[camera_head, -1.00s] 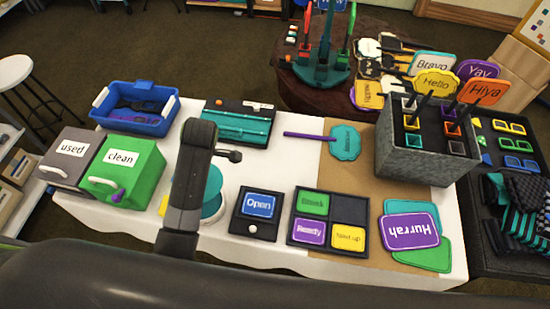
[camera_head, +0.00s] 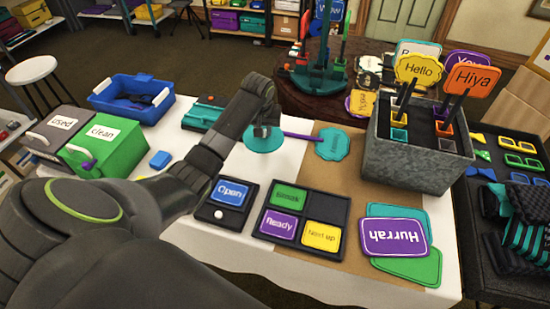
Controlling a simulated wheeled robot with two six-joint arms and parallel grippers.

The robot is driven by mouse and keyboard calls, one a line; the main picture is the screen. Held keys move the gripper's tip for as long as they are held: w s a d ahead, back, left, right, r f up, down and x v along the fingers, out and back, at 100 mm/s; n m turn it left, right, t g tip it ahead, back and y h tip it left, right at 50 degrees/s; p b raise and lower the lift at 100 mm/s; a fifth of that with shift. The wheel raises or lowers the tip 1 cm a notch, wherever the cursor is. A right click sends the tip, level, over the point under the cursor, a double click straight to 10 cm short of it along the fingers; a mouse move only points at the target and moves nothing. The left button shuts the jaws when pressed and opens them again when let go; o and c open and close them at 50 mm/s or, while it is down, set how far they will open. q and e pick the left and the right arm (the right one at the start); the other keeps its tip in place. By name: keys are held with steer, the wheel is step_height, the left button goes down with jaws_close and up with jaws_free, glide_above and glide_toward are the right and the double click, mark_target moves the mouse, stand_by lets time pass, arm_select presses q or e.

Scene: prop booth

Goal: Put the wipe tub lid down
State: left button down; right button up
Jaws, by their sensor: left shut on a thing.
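The wipe tub lid (camera_head: 257,143) is a flat teal disc over the white table cover, beside the end of a purple stick. My left gripper (camera_head: 263,130) is shut on it from above, with my left arm reaching in from the lower left. I cannot tell whether the lid touches the table or hangs just above it. The tub itself does not show; my left arm covers that part of the table. My right gripper is out of view.
A teal sign (camera_head: 333,144) on the purple stick lies right of the lid. The black word-card tray (camera_head: 302,222) and "Open" card stand (camera_head: 228,200) are in front. A grey sign bin (camera_head: 415,160) stands right.

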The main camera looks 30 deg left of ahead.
mark_target(262, 139)
arm_select(q)
steer(key=f, duration=0.4)
steer(key=shift+a+f, duration=0.15)
steer(key=shift+a, duration=0.05)
step_height(262, 139, down, 3)
steer(key=shift+s+d+f, duration=0.1)
steer(key=shift+f, duration=0.4)
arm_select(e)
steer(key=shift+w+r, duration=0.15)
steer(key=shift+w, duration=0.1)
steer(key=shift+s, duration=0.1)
arm_select(q)
steer(key=c, duration=1.3)
jaws_free()
steer(key=shift+f, duration=0.1)
steer(key=shift+o, duration=0.2)
steer(key=v, duration=1.2)
steer(key=shift+p, duration=0.4)
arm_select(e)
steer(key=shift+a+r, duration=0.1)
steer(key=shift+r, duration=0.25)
